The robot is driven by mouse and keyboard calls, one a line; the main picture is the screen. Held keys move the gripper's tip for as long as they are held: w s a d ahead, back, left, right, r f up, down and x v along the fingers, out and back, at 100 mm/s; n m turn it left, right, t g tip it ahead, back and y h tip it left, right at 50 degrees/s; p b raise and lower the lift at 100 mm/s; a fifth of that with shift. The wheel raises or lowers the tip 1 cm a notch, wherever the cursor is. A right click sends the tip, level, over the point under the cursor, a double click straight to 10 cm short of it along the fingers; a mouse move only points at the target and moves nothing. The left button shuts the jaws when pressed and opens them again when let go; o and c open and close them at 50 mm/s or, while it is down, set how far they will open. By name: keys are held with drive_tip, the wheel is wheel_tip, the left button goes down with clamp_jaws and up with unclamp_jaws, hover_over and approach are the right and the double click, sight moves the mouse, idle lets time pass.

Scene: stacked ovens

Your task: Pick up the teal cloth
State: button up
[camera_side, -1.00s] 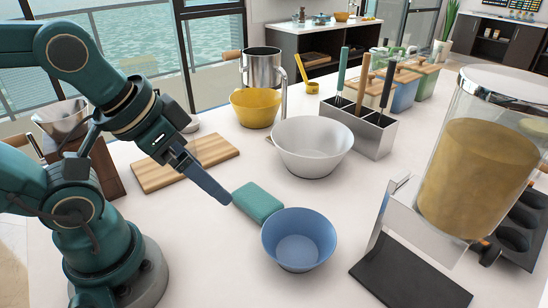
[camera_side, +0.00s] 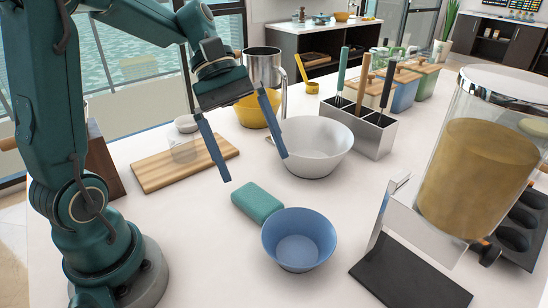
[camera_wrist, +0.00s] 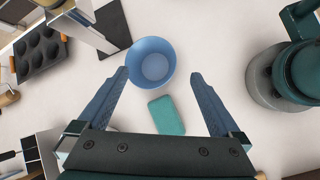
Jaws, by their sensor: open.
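The teal cloth (camera_side: 257,202) is a folded rounded block lying flat on the white counter, close beside the blue bowl (camera_side: 299,240). My gripper (camera_side: 256,170) is open and empty, with its two blue fingers spread and pointing down above and behind the cloth. In the wrist view the cloth (camera_wrist: 167,115) lies between the two fingers of my gripper (camera_wrist: 160,75), below the fingertips in the picture and not touched by them. The blue bowl (camera_wrist: 151,63) shows just past it, near the left fingertip.
A white bowl (camera_side: 311,147) and a yellow bowl (camera_side: 252,108) stand behind the cloth. A wooden cutting board (camera_side: 160,173) lies to the left. A dispenser (camera_side: 470,170) on a dark base stands at right.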

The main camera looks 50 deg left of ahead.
sight(256, 198)
drive_tip(key=w+a+f+n+h, duration=0.1)
drive_tip(key=a+f+n, duration=0.1)
drive_tip(key=a, duration=0.1)
drive_tip(key=w+a+f+n+t+h, duration=0.1)
drive_tip(key=a+f+n+h, duration=0.1)
drive_tip(key=a+f+n, duration=0.1)
drive_tip(key=w+a+f+n+t+h, duration=0.1)
drive_tip(key=a+f+n, duration=0.1)
drive_tip(key=a, duration=0.1)
drive_tip(key=shift+w+a+f+n+h, duration=0.2)
drive_tip(key=shift+w+a+n+h, duration=0.1)
drive_tip(key=shift+w+a+n, duration=0.1)
drive_tip(key=shift+a+f, duration=0.1)
drive_tip(key=shift+f, duration=0.2)
wheel_tip(256, 198, down, 6)
drive_tip(key=shift+f, duration=0.25)
drive_tip(key=x, duration=0.5)
drive_tip(key=shift+r, duration=0.1)
drive_tip(key=c, duration=1.3)
